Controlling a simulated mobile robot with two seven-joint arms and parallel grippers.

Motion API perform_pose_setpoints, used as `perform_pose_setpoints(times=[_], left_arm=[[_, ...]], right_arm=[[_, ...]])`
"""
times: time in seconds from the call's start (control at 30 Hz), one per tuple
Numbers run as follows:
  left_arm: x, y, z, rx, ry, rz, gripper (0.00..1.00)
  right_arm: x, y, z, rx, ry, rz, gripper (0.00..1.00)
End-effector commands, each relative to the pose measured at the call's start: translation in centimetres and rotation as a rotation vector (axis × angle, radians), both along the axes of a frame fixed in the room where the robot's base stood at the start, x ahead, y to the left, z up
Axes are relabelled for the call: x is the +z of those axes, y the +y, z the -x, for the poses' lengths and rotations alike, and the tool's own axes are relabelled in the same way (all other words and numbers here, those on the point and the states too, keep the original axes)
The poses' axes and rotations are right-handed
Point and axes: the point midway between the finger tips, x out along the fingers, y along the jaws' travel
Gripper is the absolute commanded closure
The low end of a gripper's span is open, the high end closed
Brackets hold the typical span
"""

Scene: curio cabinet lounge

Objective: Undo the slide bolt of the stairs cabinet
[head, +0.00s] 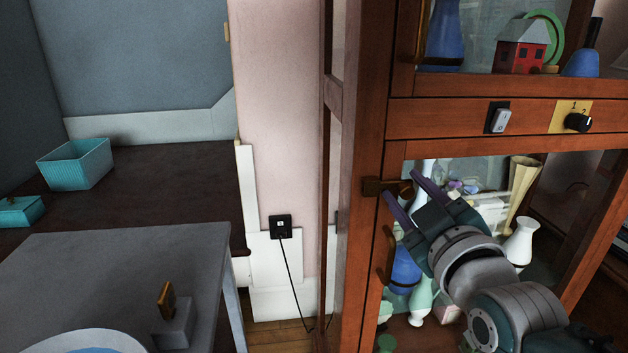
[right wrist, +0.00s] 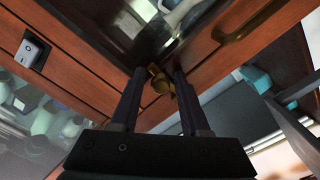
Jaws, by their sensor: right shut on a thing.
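The stairs cabinet (head: 365,125) is a reddish-brown wooden case with glass panels, standing at the right in the head view. Its slide bolt (head: 374,187) is a small dark brass piece on the front post, beside the edge of the lower glass door. My right gripper (head: 402,187) comes from the lower right and is shut on the bolt's knob. In the right wrist view the brass bolt (right wrist: 160,84) lies between the fingertips (right wrist: 161,74). The fingers partly hide it, so I cannot tell how far it is slid. My left gripper is not in view.
A curved handle (head: 386,255) is on the lower door below the bolt. A switch (head: 499,118) and a rotary knob (head: 577,122) are on the rail above. Vases stand behind the glass. A grey table (head: 120,260) and a teal basket (head: 75,163) are at left.

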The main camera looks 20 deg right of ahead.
Motion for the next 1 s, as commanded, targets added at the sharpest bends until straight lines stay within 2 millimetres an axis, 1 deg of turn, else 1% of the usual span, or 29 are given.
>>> perform_pose_setpoints(times=[0.07,0.2,0.27,0.57,0.6,0.73,0.77,1.0], left_arm=[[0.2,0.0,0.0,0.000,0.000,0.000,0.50],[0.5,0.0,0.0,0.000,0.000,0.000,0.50],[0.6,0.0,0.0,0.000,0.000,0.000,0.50],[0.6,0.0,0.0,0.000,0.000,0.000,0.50],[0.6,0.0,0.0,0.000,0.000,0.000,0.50],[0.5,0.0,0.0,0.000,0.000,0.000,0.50],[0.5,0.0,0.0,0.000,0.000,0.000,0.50],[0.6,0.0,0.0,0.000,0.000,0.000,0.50]], right_arm=[[0.2,-0.6,0.1,0.000,-0.005,-0.005,1.00],[0.3,-2.6,0.6,-0.001,-0.006,-0.002,1.00],[0.3,-3.1,0.7,0.000,-0.008,-0.004,1.00],[0.4,-3.3,0.7,0.000,-0.012,-0.003,1.00],[0.4,-3.3,0.7,0.000,-0.013,-0.002,0.58],[0.4,-3.3,0.7,0.000,-0.012,-0.001,0.44],[0.4,-3.3,0.7,0.001,-0.011,-0.001,0.43],[0.3,-3.3,0.8,0.001,-0.006,-0.001,0.43]])
